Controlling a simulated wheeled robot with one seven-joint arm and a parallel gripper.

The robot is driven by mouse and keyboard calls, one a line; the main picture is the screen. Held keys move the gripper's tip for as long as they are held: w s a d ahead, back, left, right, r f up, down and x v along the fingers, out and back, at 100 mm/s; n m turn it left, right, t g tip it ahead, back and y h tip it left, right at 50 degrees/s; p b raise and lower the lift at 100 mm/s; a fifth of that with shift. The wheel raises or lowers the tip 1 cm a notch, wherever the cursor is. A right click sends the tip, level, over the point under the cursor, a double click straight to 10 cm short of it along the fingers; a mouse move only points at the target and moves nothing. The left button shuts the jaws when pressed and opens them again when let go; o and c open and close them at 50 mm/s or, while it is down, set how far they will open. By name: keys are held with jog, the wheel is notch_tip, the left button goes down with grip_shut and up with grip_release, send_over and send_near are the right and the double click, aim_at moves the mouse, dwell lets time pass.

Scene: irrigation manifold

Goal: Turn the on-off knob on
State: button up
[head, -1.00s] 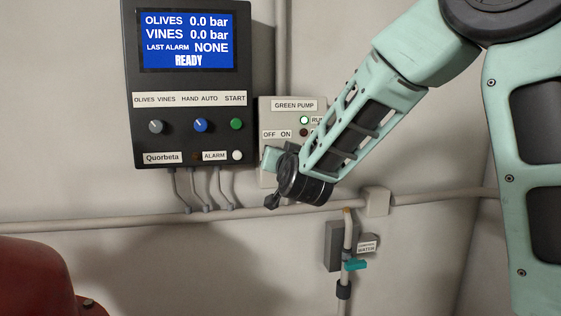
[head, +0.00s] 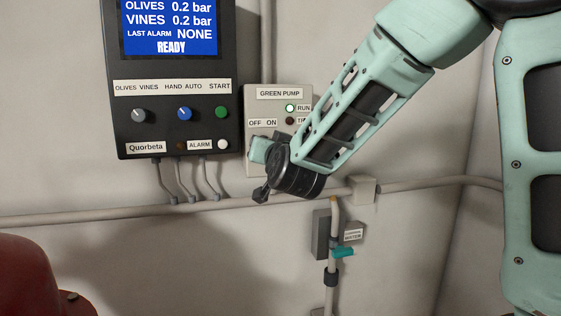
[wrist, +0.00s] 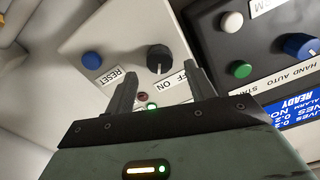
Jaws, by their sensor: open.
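The on-off knob (wrist: 160,58) is a round black knob on the white green pump box (head: 279,105). In the wrist view its white pointer line faces down the picture, toward the OFF ON label. My gripper (wrist: 161,73) is open, with its two fingers apart on either side of the picture just below the knob. It appears close to the knob but not closed on it; whether a finger touches cannot be told. In the head view my arm hides the knob. The RUN lamp (head: 290,108) is lit green.
A blue reset button (wrist: 92,60) sits beside the knob. The dark controller (head: 180,140) hangs to the left and its screen reads 0.2 bar and READY. Pipes run below. A teal valve handle (head: 343,252) is lower right. A red rounded body (head: 35,275) stands lower left.

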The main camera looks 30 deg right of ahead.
jog(key=b+v, duration=0.3)
jog(key=v, duration=1.1)
jog(key=shift+s+b, duration=0.2)
jog(key=shift+b, duration=0.15)
